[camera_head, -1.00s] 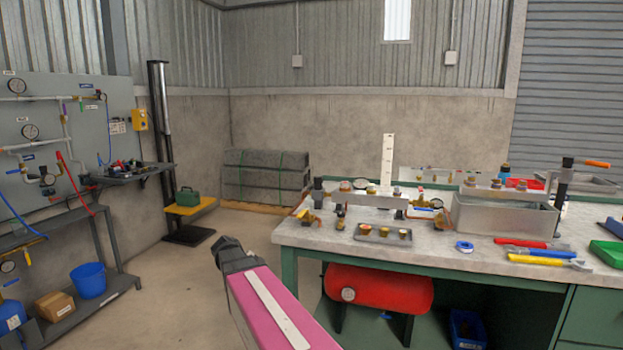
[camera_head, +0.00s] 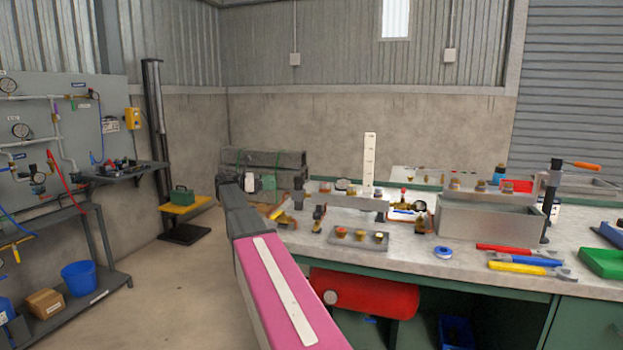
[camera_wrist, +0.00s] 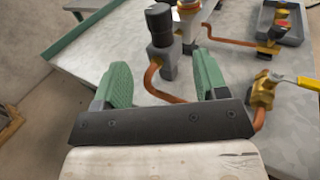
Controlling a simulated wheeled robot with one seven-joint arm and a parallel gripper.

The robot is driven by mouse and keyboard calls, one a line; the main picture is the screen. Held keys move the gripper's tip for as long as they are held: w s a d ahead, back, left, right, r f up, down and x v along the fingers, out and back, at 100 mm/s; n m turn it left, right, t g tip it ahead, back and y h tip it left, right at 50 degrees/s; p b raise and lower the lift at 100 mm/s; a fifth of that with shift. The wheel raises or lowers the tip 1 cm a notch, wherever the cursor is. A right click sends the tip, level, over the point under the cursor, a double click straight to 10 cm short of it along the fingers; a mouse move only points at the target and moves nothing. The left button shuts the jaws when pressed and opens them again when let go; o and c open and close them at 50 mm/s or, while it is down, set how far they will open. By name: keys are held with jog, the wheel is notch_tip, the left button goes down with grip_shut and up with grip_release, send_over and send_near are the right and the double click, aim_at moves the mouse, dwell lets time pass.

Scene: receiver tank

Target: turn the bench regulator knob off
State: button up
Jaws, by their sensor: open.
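In the wrist view a bench regulator with a ridged black knob (camera_wrist: 158,24) stands upright on a grey body (camera_wrist: 162,64), with copper pipe running from it. My gripper (camera_wrist: 163,80) is open, its two green-padded fingers apart below the knob in the picture. The copper pipe shows between the fingers. The knob is beyond the fingertips, and nothing is held. In the head view my gripper (camera_head: 258,182) is at the left end of the bench, beside a dark upright fitting (camera_head: 298,186) that looks like the regulator.
A brass valve with a yellow lever (camera_wrist: 262,90) is close right of my gripper. The bench (camera_head: 395,262) holds a small tray of fittings (camera_head: 345,241), a metal tank (camera_head: 480,222) and several tools.

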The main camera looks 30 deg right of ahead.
aim_at(298, 177)
jog(key=x, duration=0.3)
jog(key=r+x, duration=0.1)
jog(key=x, duration=0.7)
jog(key=shift+d+r, duration=0.2)
jog(key=shift+d, duration=0.05)
jog(key=shift+c, duration=0.4)
jog(key=c, duration=0.9)
